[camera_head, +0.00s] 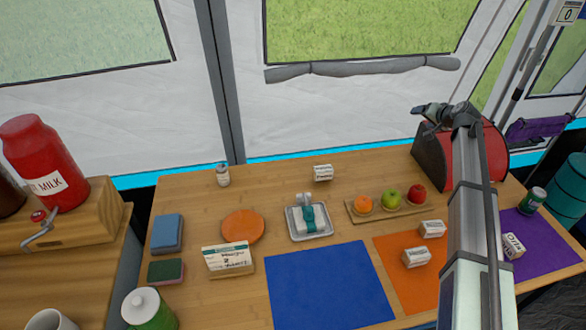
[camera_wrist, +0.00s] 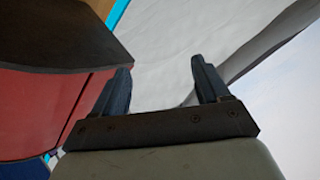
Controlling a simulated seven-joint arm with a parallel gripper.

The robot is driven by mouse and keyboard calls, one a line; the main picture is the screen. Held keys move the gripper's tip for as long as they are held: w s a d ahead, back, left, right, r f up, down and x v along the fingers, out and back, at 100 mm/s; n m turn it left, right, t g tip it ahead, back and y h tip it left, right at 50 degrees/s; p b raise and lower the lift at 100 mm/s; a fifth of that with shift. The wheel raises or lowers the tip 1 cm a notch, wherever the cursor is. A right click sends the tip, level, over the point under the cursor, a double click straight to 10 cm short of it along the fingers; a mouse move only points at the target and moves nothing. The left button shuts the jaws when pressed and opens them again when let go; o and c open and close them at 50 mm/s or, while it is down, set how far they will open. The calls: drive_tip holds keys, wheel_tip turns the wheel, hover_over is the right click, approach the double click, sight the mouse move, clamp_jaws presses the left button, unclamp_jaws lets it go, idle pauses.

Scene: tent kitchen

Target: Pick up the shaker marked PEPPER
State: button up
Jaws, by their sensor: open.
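A small shaker-like container (camera_head: 222,176) with a pale label and a greyish top stands upright at the back left of the wooden table in the head view. Its label is too small to read, so I cannot tell whether it says PEPPER. My gripper (camera_head: 424,110) is raised high above the back right of the table, far from this container. In the wrist view my gripper (camera_wrist: 161,76) has its two dark fingers apart with nothing between them. The container is not in the wrist view.
A red and black bread bin (camera_head: 424,151) stands below my gripper. A small white labelled box (camera_head: 323,172), an orange plate (camera_head: 243,226), a grey tray (camera_head: 324,233) and a fruit board (camera_head: 405,210) are on the table. Bare wood surrounds the container.

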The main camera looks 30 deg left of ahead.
drive_tip(key=s+a+f+n+g, duration=0.1)
drive_tip(key=s+a+n, duration=0.1)
drive_tip(key=s+a, duration=0.5)
drive_tip(key=s+a+f+n+g, duration=0.1)
drive_tip(key=s+a+n+g, duration=0.15)
drive_tip(key=a, duration=0.85)
drive_tip(key=n+g+h, duration=0.3)
drive_tip(key=n+h, duration=0.1)
drive_tip(key=n, duration=0.6)
approach(222, 173)
drive_tip(key=w, duration=0.1)
drive_tip(key=x, duration=0.9)
drive_tip(key=a+x, duration=0.1)
drive_tip(key=x, duration=0.3)
drive_tip(key=shift+w+a, duration=0.1)
drive_tip(key=shift+c, duration=0.3)
drive_tip(key=c, duration=1)
drive_tip(key=shift+r, duration=0.1)
